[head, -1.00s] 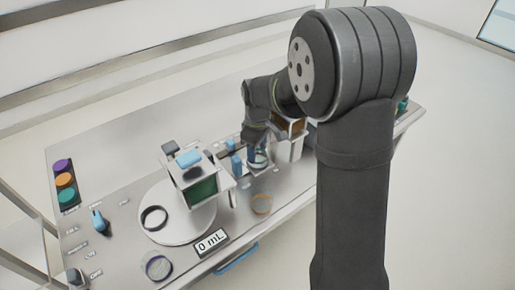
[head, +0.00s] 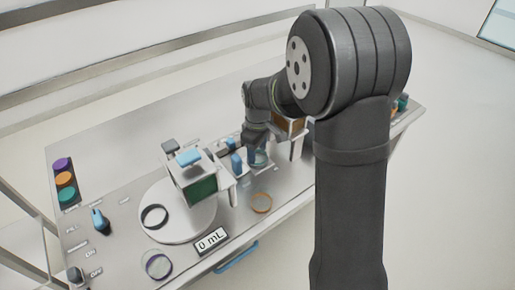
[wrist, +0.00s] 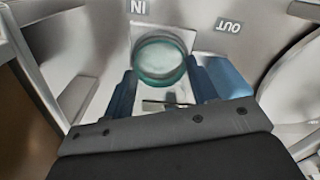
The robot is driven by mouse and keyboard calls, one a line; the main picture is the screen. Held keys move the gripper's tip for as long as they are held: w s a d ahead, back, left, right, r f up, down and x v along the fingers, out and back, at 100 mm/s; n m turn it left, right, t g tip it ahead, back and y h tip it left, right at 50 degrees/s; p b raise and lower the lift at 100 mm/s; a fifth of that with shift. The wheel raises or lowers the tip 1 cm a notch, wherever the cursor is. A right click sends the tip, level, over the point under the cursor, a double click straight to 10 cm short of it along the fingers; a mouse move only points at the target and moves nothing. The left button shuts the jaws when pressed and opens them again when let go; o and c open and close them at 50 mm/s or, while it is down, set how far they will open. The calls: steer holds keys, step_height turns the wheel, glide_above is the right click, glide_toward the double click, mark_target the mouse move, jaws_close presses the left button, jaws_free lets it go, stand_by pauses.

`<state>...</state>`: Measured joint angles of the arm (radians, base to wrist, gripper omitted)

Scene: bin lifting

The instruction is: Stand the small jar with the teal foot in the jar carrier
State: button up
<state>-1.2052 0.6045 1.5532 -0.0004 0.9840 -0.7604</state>
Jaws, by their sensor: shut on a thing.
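The small jar with the teal foot (wrist: 160,62) is between the blue fingers of my gripper (wrist: 168,88) in the wrist view. The gripper is shut on it. The jar's round opening and teal ring show from above, over a pale square by the "IN" label. In the head view, the jar (head: 260,158) is low over the bench, just right of my gripper's fingers (head: 250,157), and partly hidden. I cannot tell for sure which thing is the jar carrier. A dark strip with purple, orange and teal round spots (head: 59,168) lies at the bench's left edge.
The back left of the bench is clear.

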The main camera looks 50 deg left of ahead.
steer(key=shift+f, duration=0.5)
stand_by(1.1)
steer(key=o, duration=1.6)
steer(key=shift+r, duration=4.05)
steer(key=shift+f, duration=0.1)
steer(key=shift+f, duration=3.85)
